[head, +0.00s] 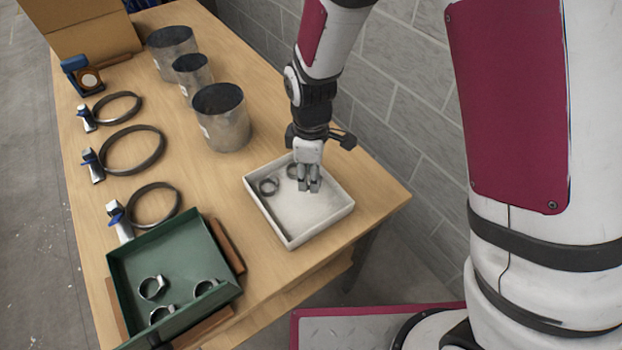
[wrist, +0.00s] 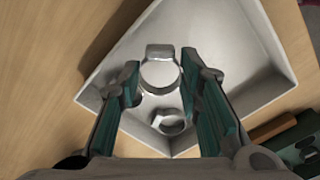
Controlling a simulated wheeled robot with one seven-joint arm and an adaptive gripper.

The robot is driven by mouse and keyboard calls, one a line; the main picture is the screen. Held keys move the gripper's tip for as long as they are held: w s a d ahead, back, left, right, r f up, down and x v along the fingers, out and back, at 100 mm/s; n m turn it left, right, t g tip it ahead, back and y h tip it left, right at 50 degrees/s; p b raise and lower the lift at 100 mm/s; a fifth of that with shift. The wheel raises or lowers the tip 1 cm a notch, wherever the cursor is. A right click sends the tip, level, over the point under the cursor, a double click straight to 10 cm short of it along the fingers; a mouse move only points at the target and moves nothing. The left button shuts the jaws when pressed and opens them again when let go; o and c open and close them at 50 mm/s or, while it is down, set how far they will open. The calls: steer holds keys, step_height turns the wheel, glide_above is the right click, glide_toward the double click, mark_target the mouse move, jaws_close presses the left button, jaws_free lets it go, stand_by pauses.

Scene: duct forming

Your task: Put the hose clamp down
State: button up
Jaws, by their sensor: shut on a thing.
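My gripper (head: 309,186) is low over the white tray (head: 318,228), pointing down. In the wrist view its two fingers (wrist: 160,72) are shut on a grey metal hose clamp (wrist: 160,48), with the clamp's ring between the fingertips and its screw housing toward the top. Whether the held clamp touches the tray floor cannot be told. A second clamp (wrist: 168,122) lies in the tray below the held one, and in the head view it shows left of the fingers (head: 269,187). Another ring part (head: 292,171) shows close beside my fingers, partly hidden.
A green bin (head: 222,236) with several clamps stands at the table's front left. Three metal duct pieces (head: 222,118) stand behind the tray. Several larger black ring clamps (head: 133,150) lie along the left. A grey block wall (head: 390,95) runs along the right.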

steer(key=shift+f, duration=1.3)
steer(key=shift+f, duration=0.1)
steer(key=shift+f, duration=0.1)
steer(key=o, duration=1)
steer(key=shift+c, duration=0.2)
step_height(320, 180, up, 12)
steer(key=s+d+r+m+t, duration=0.1)
steer(key=s+d+r+m, duration=0.3)
steer(key=r, duration=0.3)
steer(key=s+d+r+m+t, duration=0.1)
steer(key=d+r+m, duration=0.2)
steer(key=d+r, duration=0.4)
steer(key=s+d+r+m+t, duration=0.1)
steer(key=s+d+r+m, duration=0.1)
steer(key=s+d+m, duration=0.1)
steer(key=s+d+r+m+t, duration=0.2)
steer(key=s+d+m, duration=0.2)
steer(key=s, duration=0.4)
steer(key=shift+s+d+r+m, duration=0.25)
steer(key=shift+s+r+m, duration=0.1)
steer(key=shift+m, duration=0.55)
